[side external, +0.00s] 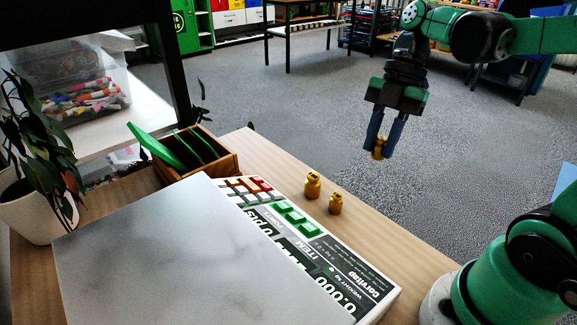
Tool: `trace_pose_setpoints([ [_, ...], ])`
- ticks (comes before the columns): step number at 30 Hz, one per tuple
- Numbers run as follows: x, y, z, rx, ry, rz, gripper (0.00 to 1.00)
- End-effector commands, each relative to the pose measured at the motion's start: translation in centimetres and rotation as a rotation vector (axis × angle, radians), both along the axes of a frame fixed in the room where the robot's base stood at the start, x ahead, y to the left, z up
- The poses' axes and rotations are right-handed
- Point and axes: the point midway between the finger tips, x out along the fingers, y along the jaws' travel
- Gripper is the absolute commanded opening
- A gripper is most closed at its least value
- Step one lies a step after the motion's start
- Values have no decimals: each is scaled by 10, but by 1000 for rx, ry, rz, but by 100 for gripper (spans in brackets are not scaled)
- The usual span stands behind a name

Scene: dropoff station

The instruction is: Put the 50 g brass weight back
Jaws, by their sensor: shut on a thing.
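My gripper (378,153) hangs at the upper right with its blue fingers shut on a small brass weight (379,145). It holds the weight up in the air, apart from the table, with grey floor behind it. Two more brass weights stand upright on the wooden table beside the scale: a larger one (312,187) and a smaller one (335,205) to its right. Any markings on the weights are too small to read, so I cannot tell which is 50 g.
A counting scale (150,265) with a large pale plate and a keypad fills the front of the table (268,157). Behind it stands a wooden box (222,165) with green dividers. A potted plant (38,215) is at the left. Bare table lies around the standing weights.

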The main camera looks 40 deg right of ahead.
Motion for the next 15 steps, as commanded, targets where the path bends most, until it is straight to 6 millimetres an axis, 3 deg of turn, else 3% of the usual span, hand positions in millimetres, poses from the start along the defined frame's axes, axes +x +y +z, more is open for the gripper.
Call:
trace_pose_setpoints([
  [6, 0, 0, -46, 0, 0, -1, 0],
  [15, 1, 0, -100, -1, 0, -1, 0],
])
